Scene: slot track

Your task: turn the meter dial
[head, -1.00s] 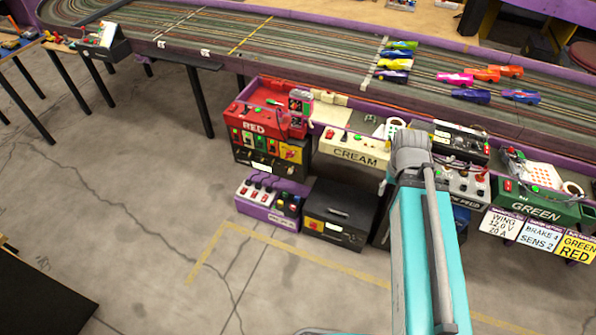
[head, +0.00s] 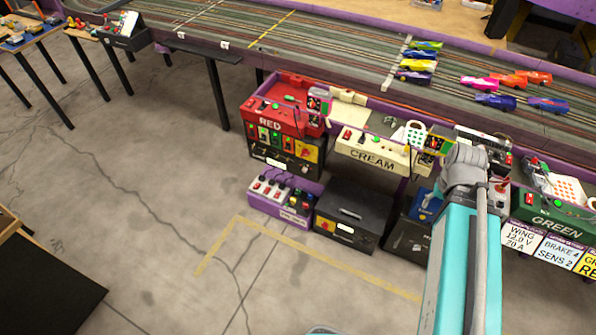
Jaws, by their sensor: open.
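I cannot make out the meter dial for certain; the knobs and gauges on the control boxes are too small to tell apart. The red control station (head: 270,124) has several buttons and a yellow panel on the lower box. The cream station (head: 372,158) carries small knobs, and the green station (head: 552,208) stands further right. A black box (head: 470,138) with small details lies between them, partly behind my arm. My arm rises at the right of the head view, in front of the boxes between the cream and green stations. My gripper is not visible.
The slot track (head: 330,52) with several toy cars (head: 495,101) runs behind the stations. A purple switch box (head: 283,200) and a dark case (head: 345,214) stand below on the floor. A black panel (head: 45,275) lies at lower left. The concrete floor between is clear.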

